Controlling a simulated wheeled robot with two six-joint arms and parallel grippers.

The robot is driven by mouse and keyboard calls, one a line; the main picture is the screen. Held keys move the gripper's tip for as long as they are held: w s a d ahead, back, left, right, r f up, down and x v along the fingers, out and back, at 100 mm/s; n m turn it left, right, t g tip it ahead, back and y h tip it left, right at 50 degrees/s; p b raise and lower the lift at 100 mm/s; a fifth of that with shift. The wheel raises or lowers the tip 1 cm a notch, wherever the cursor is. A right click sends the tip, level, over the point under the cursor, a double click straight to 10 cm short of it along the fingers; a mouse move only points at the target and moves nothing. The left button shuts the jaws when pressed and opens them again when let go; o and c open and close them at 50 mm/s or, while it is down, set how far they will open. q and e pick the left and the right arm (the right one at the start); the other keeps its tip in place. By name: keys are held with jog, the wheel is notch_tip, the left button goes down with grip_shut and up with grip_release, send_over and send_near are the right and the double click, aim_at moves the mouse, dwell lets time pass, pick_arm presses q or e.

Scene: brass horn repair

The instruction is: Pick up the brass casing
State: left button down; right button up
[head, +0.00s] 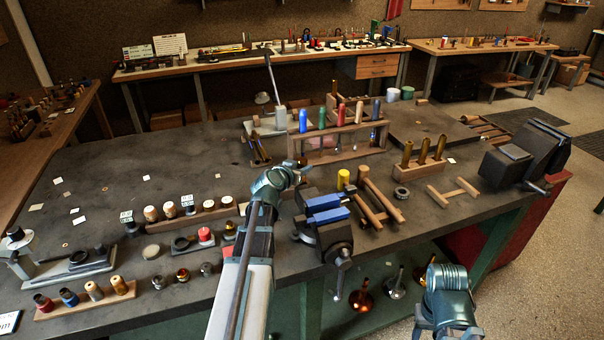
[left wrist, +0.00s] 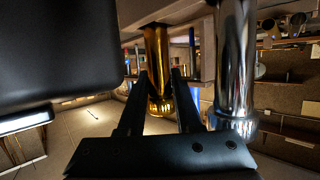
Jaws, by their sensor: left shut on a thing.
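The brass casing (left wrist: 157,60) is a shiny gold tube, seen in the left wrist view between the two dark fingers of my left gripper (left wrist: 160,95). The gripper is shut on it. Its upper end meets a wooden piece (left wrist: 185,10); I cannot tell whether it is fixed there. A chrome cylinder (left wrist: 235,65) stands close beside it on the right. In the head view my left gripper (head: 300,169) is over the bench in front of the wooden tool rack, and the held casing cannot be made out. My right gripper (head: 447,325) is low at the front right; its fingers are unclear.
The wooden rack (head: 345,130) with coloured handles stands just behind my left gripper. A blue-jawed vise (head: 325,215) is close in front. Several brass tubes (head: 423,152) stand in a block to the right. The bench's left rear area is mostly clear.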

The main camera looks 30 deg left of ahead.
pick_arm(q)
jog(key=shift+r, duration=0.1)
notch_tip(320, 180, up, 10)
jog(key=p, duration=1)
